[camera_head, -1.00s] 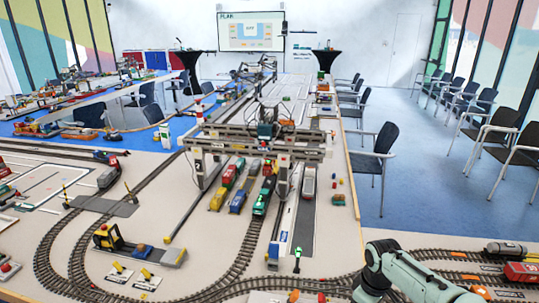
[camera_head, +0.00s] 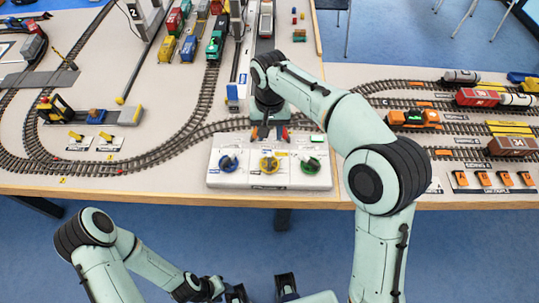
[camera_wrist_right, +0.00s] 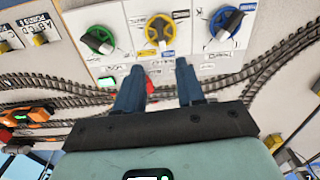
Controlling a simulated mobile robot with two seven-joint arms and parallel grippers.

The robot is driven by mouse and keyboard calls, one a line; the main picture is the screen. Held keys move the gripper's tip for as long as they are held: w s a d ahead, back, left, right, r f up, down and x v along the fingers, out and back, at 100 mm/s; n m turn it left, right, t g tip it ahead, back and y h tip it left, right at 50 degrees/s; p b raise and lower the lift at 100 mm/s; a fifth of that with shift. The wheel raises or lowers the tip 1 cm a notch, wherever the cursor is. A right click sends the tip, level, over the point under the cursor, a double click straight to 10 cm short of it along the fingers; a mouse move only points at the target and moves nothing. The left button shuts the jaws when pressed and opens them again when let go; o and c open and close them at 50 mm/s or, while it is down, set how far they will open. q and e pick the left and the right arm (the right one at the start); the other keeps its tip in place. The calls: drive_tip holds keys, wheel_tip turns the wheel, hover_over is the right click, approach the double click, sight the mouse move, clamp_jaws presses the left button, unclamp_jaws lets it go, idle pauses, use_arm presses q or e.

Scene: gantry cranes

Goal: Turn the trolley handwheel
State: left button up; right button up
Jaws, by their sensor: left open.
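A white control panel (camera_head: 216,181) at the table's front edge carries a blue handwheel (camera_head: 229,162), a yellow handwheel (camera_head: 269,163) and a green handwheel (camera_head: 311,165). Each has a dark grip bar. Their labels are too small to read, so I cannot tell which is the trolley handwheel. My right gripper (camera_head: 269,133) points down at the panel's back edge, behind the yellow wheel. In the right wrist view its fingers (camera_wrist_right: 160,75) are apart, with no wheel between them, and the yellow wheel (camera_wrist_right: 160,31) lies beyond the tips. My left gripper (camera_head: 262,290) is open and empty, low before the table.
Curved tracks (camera_head: 160,150) run behind and beside the panel. Small red parts (camera_head: 285,134) stand near my right fingers. A row of orange switches (camera_head: 493,180) and wagons (camera_head: 478,97) stand at the right. The crane's legs (camera_head: 237,30) are at the back. Blue floor lies before the table.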

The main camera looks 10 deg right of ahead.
sight(270, 160)
wheel_tip(270, 160, down, 13)
drive_tip(key=shift+f+b, duration=0.1)
drive_tip(key=shift+b, duration=0.75)
clamp_jaws()
